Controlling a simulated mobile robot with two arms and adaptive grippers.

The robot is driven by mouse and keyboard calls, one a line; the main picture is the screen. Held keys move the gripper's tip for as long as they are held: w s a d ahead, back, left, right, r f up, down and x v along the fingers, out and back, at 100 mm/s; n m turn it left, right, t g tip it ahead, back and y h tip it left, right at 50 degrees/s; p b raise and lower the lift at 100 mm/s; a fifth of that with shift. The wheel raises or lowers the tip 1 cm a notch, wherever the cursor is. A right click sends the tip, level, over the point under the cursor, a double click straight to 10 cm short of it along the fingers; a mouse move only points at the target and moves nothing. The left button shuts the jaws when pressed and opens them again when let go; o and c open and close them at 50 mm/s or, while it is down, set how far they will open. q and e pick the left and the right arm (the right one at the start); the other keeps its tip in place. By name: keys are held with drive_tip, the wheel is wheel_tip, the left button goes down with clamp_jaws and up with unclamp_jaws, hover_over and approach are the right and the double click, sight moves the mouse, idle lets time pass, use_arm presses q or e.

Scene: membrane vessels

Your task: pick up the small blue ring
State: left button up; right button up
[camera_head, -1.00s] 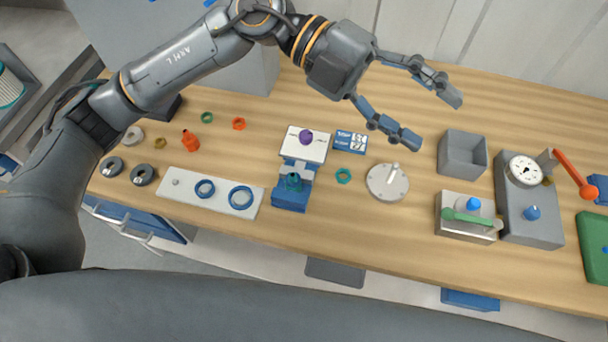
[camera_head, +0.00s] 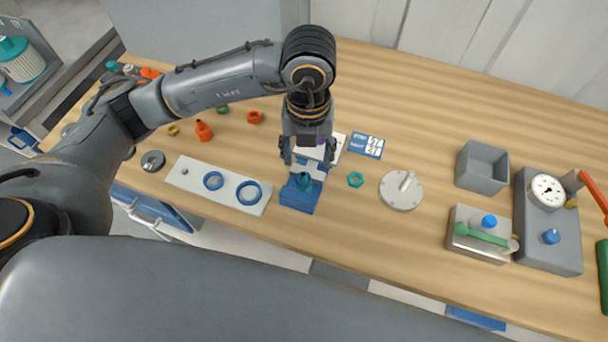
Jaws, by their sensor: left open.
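The small blue ring (camera_head: 205,184) lies on a pale rectangular plate (camera_head: 184,182), left of a larger blue ring (camera_head: 240,201) on the same plate. My left gripper (camera_head: 309,158) is open and points down over the blue stand with a white top (camera_head: 297,199), to the right of and apart from both rings. Its fingers partly hide the white top and a purple piece there. My right gripper is not in view.
A teal nut (camera_head: 356,180), a blue-and-white card (camera_head: 367,145) and a round grey disc with a handle (camera_head: 401,190) lie right of the stand. An orange bottle (camera_head: 204,131) stands behind the plate. A grey open box (camera_head: 483,168) stands further right.

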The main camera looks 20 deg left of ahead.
sight(303, 174)
use_arm(q)
drive_tip(key=shift+f, duration=0.85)
drive_tip(key=f, duration=0.1)
drive_tip(key=f+p, duration=0.1)
drive_tip(key=f, duration=0.1)
drive_tip(key=f+p, duration=0.1)
drive_tip(key=shift+s+a+f, duration=0.25)
drive_tip(key=shift+a+f, duration=0.15)
drive_tip(key=shift+f, duration=0.25)
drive_tip(key=c, duration=0.8)
